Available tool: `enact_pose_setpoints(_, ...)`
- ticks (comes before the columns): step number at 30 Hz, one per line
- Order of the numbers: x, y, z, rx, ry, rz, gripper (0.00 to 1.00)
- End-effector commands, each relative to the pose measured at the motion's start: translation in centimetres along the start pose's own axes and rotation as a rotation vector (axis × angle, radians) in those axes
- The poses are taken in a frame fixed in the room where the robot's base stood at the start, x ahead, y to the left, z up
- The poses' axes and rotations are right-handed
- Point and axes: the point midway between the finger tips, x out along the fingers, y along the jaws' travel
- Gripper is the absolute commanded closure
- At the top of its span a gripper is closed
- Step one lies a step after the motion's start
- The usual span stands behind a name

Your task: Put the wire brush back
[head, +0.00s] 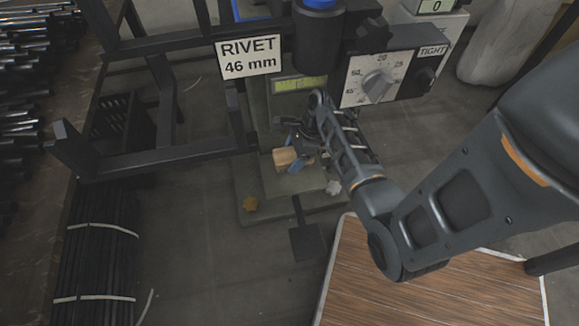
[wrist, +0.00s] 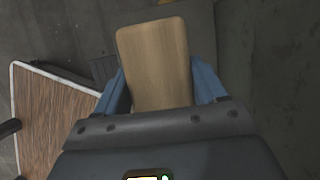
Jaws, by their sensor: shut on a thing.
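The wire brush (wrist: 155,60) shows in the wrist view as a flat, pale wooden block with rounded corners, between the two blue fingers. Its bristles are hidden. My gripper (wrist: 160,88) is shut on it. In the head view the brush (head: 284,158) is a small light-brown block in front of the press column, over the press's grey base plate. My gripper (head: 296,160) is partly hidden there behind my dark arm. I cannot tell whether the brush touches the plate.
The press carries a dial panel (head: 376,78) and a "RIVET 46 mm" sign (head: 249,57). A black frame (head: 165,160) stands left of it. A pedal (head: 304,243) lies in front. A wood-topped table (head: 420,295) stands at lower right.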

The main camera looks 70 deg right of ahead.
Motion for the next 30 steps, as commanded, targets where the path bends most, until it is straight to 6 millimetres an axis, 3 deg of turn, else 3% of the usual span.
enact_pose_setpoints(15,5.3,0.0,-2.2,-0.001,0.000,0.000,0.54)
enact_pose_setpoints(29,5.7,0.0,-2.3,-0.001,0.000,0.000,0.54)
enact_pose_setpoints(30,5.7,0.0,-2.3,-0.001,0.000,0.000,0.26)
